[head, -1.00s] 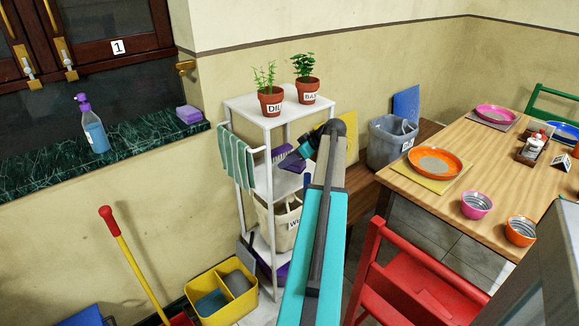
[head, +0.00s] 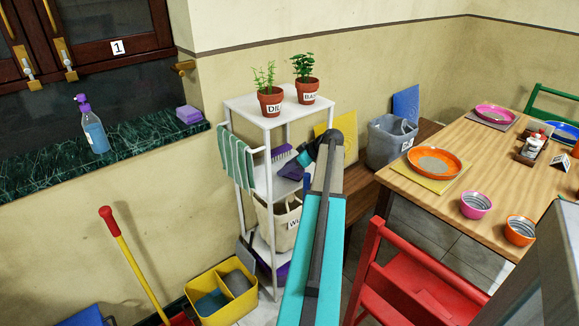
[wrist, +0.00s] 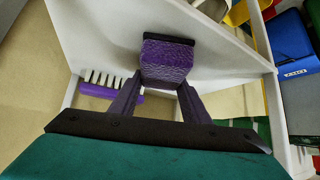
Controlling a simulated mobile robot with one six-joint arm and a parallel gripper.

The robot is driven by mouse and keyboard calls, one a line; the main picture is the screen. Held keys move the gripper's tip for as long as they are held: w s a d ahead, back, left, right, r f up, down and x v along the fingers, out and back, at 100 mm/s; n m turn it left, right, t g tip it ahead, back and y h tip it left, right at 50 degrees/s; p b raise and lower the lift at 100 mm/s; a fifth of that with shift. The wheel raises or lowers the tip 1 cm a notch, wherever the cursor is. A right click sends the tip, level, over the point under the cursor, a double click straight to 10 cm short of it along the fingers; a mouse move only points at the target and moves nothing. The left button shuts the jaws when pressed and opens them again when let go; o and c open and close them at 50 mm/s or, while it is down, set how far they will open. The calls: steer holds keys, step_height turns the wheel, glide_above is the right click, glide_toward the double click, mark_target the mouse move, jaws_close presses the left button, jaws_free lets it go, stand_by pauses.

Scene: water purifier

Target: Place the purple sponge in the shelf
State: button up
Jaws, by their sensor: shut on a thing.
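My gripper (wrist: 160,88) is shut on a deep purple sponge (wrist: 168,58) with a dark layer along one side. The sponge shows between the fingertips in the wrist view, in front of a white shelf surface; I cannot tell whether it touches it. In the head view my gripper (head: 292,171) is at the white shelf unit (head: 273,108), below its top board. The held sponge is not clear in that view. A second, lighter purple sponge (head: 188,113) lies on the dark green sill at left.
Two potted plants (head: 270,104) (head: 307,90) stand on top. A green striped towel (head: 235,158) hangs at the side, and a labelled beige bag (head: 282,225) sits lower down.

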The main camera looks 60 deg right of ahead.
steer(key=shift+f, duration=0.15)
steer(key=o, duration=1.1)
steer(key=shift+r, duration=0.25)
steer(key=v, duration=1.2)
steer(key=shift+f, duration=0.1)
steer(key=shift+w+a, duration=0.1)
steer(key=shift+w, duration=0.05)
